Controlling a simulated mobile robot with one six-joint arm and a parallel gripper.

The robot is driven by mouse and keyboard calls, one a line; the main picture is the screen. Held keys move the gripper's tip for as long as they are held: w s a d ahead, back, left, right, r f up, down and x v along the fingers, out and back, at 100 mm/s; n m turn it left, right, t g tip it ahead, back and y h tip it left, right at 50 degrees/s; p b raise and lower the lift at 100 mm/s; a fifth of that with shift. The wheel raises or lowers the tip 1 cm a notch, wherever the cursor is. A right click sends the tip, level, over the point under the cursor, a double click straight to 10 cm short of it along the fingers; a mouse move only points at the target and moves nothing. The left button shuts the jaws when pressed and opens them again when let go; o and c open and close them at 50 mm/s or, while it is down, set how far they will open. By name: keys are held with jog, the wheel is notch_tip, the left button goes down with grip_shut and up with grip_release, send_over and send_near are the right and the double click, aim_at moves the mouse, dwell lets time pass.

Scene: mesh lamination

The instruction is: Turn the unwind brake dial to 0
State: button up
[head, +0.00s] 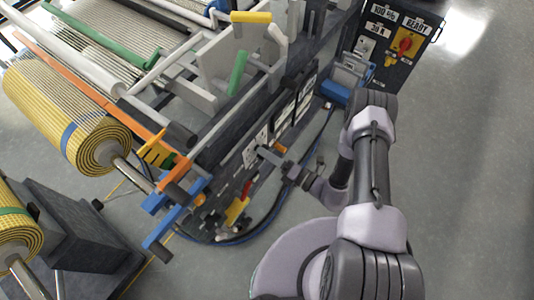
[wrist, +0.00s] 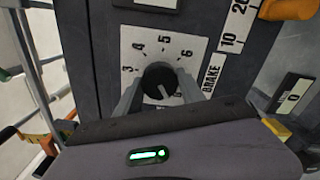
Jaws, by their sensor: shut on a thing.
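The unwind brake dial (wrist: 159,77) is a black round knob on a white scale plate (wrist: 140,42) in the wrist view. The numbers 3, 4, 5 and 6 show around its upper side. A white pointer mark on the knob points down in the picture, slightly right. The lower part of the scale is mostly hidden by my gripper (wrist: 160,88), and I cannot read the value there. Its two grey fingers are shut on the knob from left and right. In the head view my gripper (head: 272,156) is at the machine's side panel, and the dial cannot be made out.
A BRAKE label (wrist: 211,74) and a 10–20 scale (wrist: 233,30) are right of the dial. An orange part (wrist: 290,9) sticks out at top right. In the head view, yellow mesh rolls (head: 70,115) stand left and a grey switch cabinet (head: 395,45) at top right. Open floor lies right.

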jog(key=shift+n, duration=1)
jog(key=o, duration=1.4)
jog(key=shift+c, duration=0.2)
jog(key=shift+d, duration=0.1)
jog(key=p+v, duration=0.3)
jog(key=v, duration=1.4)
jog(key=shift+s, duration=0.2)
jog(key=shift+d, duration=0.1)
